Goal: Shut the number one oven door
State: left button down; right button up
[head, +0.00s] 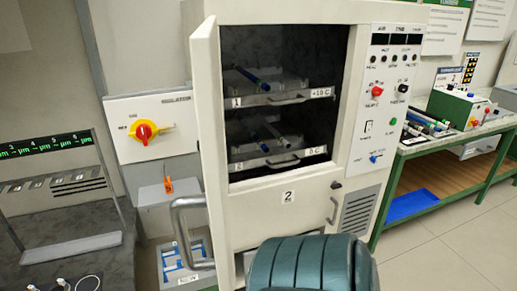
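A white oven (285,13) stands in the middle of the head view, with a label "2" (287,197) below its opening. I see no oven labelled "1"; a "1" shows only on the upper shelf tray (264,99). The oven's door (207,120) is open, swung out on the left and seen nearly edge-on. Its grey bar handle (183,238) sits low on the door. Rods (252,78) lie on the upper tray and more on the lower tray (256,160). Neither of my grippers is in view.
A rounded teal shape (310,265) covers the bottom centre. A box with a red knob (145,131) is on the wall left of the door. A rack (70,250) stands at far left. A green-framed bench (440,148) stands right; floor before it is clear.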

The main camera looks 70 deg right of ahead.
aim_at(202, 44)
jog(key=i+z, duration=0.1)
jog(key=z, duration=0.3)
jog(key=i+z, duration=0.1)
jog(key=z, duration=0.3)
jog(key=i+z, duration=0.1)
jog(key=z, duration=0.3)
jog(key=j+z, duration=0.15)
jog(key=z, duration=0.25)
jog(key=i+z, duration=0.2)
jog(key=z, duration=0.15)
jog(key=i+j+z, duration=0.15)
jog(key=z, duration=0.25)
jog(key=i+j+z, duration=0.15)
jog(key=z, duration=0.2)
jog(key=k+j+z, duration=0.1)
jog(key=k, duration=0.4)
jog(key=k+j, duration=0.25)
jog(key=k, duration=0.25)
jog(key=k+j+z, duration=0.15)
jog(key=k, duration=0.35)
